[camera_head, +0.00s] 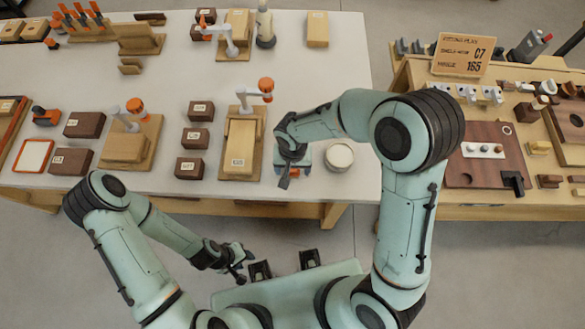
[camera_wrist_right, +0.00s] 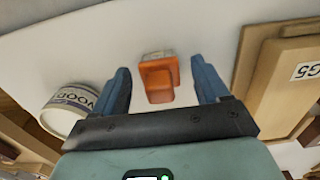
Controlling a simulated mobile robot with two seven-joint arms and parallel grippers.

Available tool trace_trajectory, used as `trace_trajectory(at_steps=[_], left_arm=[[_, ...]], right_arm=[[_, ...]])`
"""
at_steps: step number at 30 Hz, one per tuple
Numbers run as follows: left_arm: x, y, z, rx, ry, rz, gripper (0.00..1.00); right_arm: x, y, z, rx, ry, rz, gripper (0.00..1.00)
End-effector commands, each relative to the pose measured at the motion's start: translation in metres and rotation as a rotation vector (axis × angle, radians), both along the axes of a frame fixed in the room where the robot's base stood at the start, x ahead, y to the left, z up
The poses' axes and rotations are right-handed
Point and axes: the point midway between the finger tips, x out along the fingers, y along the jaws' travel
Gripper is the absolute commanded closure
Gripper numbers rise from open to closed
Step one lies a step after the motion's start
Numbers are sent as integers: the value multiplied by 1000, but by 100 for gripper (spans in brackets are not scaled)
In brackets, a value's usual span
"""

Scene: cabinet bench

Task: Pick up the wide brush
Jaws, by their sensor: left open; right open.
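A short, wide orange piece with a pale grey edge, which looks like the wide brush (camera_wrist_right: 158,80), lies on the white bench top in the right wrist view. My right gripper (camera_wrist_right: 162,85) is open, with one blue finger on each side of it and a gap to both. In the head view my right gripper (camera_head: 287,180) is over the bench's front edge and mostly hides the brush. My left gripper (camera_head: 240,270) is open and empty, low in front of the bench.
A round tin with a pale top (camera_head: 339,156) stands close to the right of my right gripper. A wooden stand with a labelled block (camera_head: 240,145) is close on its left. Several dark labelled blocks (camera_head: 190,168) lie further left. A second bench (camera_head: 450,208) stands at right.

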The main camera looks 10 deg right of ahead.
Motion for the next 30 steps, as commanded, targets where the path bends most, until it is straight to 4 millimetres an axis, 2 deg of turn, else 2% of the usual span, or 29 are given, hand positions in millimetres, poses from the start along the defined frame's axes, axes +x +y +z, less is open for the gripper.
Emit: trace_trajectory(at_steps=[2,5,6,8,20,26,30], left_arm=[[0,0,0,0,0,0,57],[0,0,0,0,0,0,57],[0,0,0,0,0,0,57],[0,0,0,0,0,0,57],[0,0,1,0,-1,0,57],[2,0,4,0,-2,0,57],[5,0,8,0,-6,0,57]], right_arm=[[0,0,0,0,0,0,26],[0,0,1,0,0,0,55],[0,0,1,0,0,0,68],[0,0,1,0,0,0,86],[1,0,6,0,-2,-1,86],[1,1,32,2,-6,-1,86],[1,1,66,4,-7,-2,86]])
